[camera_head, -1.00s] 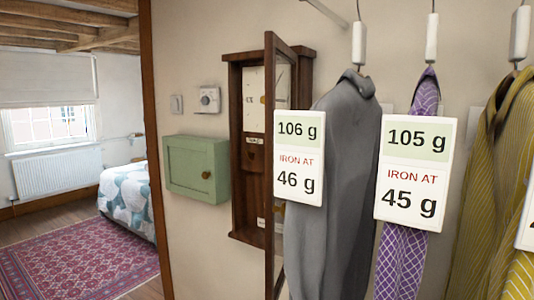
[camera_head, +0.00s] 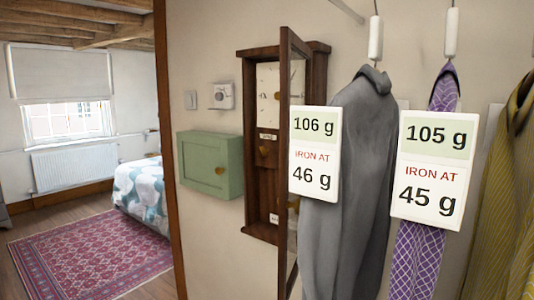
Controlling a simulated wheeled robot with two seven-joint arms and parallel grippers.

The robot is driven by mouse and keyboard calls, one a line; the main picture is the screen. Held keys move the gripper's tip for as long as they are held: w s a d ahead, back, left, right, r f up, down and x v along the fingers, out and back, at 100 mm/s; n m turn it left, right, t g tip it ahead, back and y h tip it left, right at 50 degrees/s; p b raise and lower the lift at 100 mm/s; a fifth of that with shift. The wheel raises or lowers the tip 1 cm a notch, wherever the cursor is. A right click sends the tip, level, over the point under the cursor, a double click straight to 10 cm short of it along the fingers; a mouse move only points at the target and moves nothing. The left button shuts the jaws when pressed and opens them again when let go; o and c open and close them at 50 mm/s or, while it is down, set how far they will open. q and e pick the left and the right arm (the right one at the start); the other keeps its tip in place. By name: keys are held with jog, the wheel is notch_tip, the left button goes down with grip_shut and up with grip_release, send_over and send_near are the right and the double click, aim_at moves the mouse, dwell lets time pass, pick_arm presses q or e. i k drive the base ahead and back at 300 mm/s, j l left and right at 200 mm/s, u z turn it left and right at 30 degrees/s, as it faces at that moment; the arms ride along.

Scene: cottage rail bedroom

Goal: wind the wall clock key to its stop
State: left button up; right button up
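The wall clock (camera_head: 247,150) is a dark wooden case on the wall near the middle of the head view. Its glazed door (camera_head: 285,180) stands open toward me, seen nearly edge-on. The door frame hides the right part of the interior. I cannot make out the key. Neither of my grippers is in view.
A green wall box (camera_head: 210,164) and a thermostat-like dial (camera_head: 221,96) are left of the clock. Grey (camera_head: 350,190), purple and yellow garments hang at right, with weight tags (camera_head: 314,150) close to the clock door. A doorway at left opens onto a bedroom with a patterned rug (camera_head: 95,255).

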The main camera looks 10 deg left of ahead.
aim_at(263, 151)
jog(key=i+j+z, duration=0.15)
jog(key=j+z, duration=0.2)
jog(key=i+j+z, duration=0.15)
jog(key=j+z, duration=0.2)
jog(key=i+j+z, duration=0.1)
jog(key=j, duration=0.6)
jog(key=i+j+z, duration=0.1)
jog(key=j, duration=0.65)
jog(key=i+j+z, duration=0.1)
jog(key=j, duration=0.6)
jog(key=i+j+z, duration=0.1)
jog(key=j, duration=0.65)
jog(key=i, duration=0.1)
